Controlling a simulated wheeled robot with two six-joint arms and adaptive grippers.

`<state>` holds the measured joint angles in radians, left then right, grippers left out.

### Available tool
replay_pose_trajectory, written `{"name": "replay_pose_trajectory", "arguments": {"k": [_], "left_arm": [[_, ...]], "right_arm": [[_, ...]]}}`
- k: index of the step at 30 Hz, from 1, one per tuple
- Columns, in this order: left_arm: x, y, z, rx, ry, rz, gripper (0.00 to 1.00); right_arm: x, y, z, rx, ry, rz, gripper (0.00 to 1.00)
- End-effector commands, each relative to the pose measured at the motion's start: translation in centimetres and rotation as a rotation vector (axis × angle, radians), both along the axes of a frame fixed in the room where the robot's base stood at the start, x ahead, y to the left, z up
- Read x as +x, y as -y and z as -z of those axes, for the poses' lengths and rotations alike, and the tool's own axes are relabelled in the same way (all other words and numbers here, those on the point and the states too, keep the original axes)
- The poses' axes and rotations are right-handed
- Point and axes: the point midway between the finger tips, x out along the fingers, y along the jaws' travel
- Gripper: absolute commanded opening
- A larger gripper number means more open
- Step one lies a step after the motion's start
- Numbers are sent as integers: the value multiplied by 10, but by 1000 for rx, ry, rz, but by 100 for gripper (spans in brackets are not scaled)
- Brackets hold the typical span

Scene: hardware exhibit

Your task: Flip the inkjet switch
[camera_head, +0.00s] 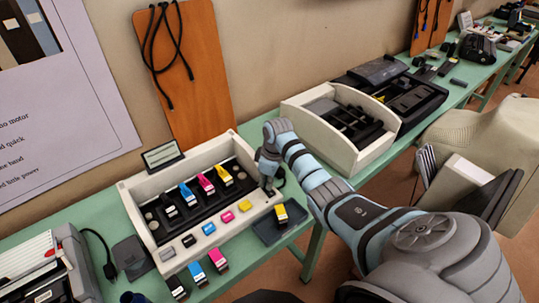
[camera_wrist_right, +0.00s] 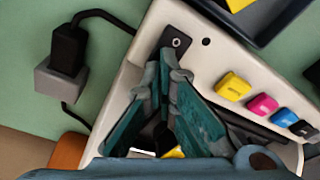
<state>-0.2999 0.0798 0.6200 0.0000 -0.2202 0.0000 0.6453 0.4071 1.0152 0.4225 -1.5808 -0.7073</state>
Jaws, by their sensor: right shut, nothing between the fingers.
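The inkjet exhibit (camera_head: 140,217) is a white box on the green table, with several cartridges in a black bed and coloured buttons along its front. In the right wrist view, a black switch (camera_wrist_right: 176,40) marked with a small circle sits on the white panel (camera_wrist_right: 215,62). My right gripper (camera_head: 268,189) is over the right end of the box. In the wrist view its fingertips (camera_wrist_right: 168,62) are together, empty, just below the switch in the picture and very close to it; I cannot tell whether they touch. In the head view the gripper hides the switch. My left gripper is not in view.
A dark tray (camera_head: 262,234) with a yellow cartridge (camera_head: 281,213) lies in front of the box. Loose cartridges (camera_head: 197,273) stand at the front. A black plug (camera_wrist_right: 68,48) sits beside the box. A second white exhibit (camera_head: 364,157) stands to the right.

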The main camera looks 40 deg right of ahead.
Motion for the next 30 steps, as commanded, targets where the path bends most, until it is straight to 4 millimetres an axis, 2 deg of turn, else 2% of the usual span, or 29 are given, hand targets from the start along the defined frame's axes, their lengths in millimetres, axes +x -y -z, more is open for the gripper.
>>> {"name": "replay_pose_trajectory", "arguments": {"k": [6, 10, 24, 30], "left_arm": [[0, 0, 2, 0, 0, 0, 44], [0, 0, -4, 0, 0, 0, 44], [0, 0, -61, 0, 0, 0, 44], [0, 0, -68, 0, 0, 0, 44]], "right_arm": [[-1, 0, 4, 1, -3, 0, 0], [-1, -1, -1, 1, -4, 0, 0], [0, 0, -53, 0, -1, 0, 0], [0, 0, -69, 0, 0, -1, 0]]}}
